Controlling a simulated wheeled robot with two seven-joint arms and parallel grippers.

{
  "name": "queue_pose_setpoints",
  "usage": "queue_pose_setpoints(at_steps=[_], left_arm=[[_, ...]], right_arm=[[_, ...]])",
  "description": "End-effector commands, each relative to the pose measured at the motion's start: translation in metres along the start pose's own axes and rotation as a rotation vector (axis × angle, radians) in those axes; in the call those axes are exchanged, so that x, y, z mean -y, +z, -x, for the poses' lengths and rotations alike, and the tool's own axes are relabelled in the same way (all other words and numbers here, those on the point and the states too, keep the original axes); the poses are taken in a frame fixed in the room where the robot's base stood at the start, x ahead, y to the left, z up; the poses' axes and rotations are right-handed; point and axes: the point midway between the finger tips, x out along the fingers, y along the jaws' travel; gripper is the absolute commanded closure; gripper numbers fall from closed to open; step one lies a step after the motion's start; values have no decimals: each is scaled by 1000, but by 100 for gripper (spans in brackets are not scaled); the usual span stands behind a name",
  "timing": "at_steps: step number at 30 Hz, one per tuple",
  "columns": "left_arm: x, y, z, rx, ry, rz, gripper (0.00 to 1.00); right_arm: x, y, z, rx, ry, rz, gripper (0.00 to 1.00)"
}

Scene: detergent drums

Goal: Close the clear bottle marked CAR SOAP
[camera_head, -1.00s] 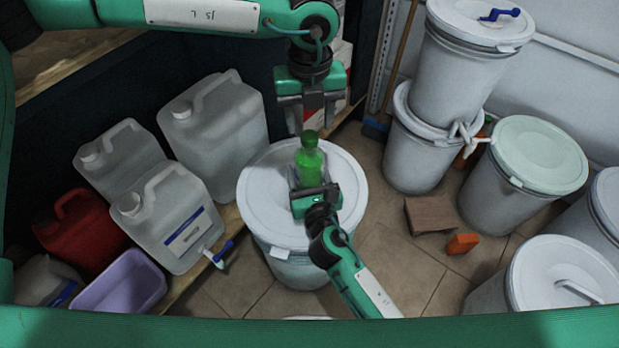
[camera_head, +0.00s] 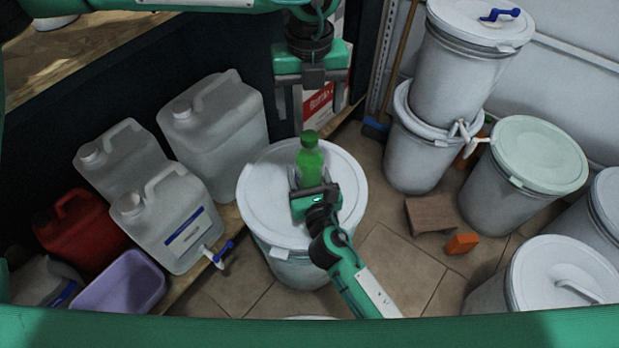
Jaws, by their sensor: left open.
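A small bottle (camera_head: 311,165) with green contents stands upright on the white lid of a drum (camera_head: 262,190). A green cap (camera_head: 309,138) sits on its neck; I cannot tell how tight it is. Any marking on the bottle is not readable. My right gripper (camera_head: 311,184) comes from below, with its fingers on both sides of the bottle's lower body, and appears shut on it. My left gripper (camera_head: 318,112) hangs above the cap, pointing down, with its fingers spread and empty, apart from the cap.
White jugs (camera_head: 215,125), a red jug (camera_head: 82,232) and a lilac tub (camera_head: 122,284) stand at the left. Stacked drums (camera_head: 462,75) and other lidded drums (camera_head: 535,155) stand at the right. A brown block (camera_head: 430,214) and an orange block (camera_head: 462,243) lie on the floor.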

Motion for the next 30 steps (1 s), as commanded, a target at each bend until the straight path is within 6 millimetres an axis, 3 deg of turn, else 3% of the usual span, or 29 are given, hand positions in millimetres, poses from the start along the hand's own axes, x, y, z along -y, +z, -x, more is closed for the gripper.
queue_pose_setpoints(at_steps=[6, 12, 18, 25, 26, 30], left_arm=[[0, 1, 49, 4, -2, 2, 24], [0, 1, 82, 2, -2, 1, 24], [0, 0, 93, 0, 0, 1, 24], [0, 0, 94, 0, 0, 1, 24], [0, 0, 94, 0, 0, 1, 24], [0, 0, 94, 0, 0, 1, 24]], right_arm=[[0, 0, 0, 0, 0, 0, 100], [0, 0, 0, 0, 0, 0, 100], [0, 0, 0, 0, 0, 0, 100], [0, 0, 0, 0, 0, 0, 100], [0, 0, 0, 0, 0, 0, 39], [0, 0, 0, 0, 0, 0, 16]])
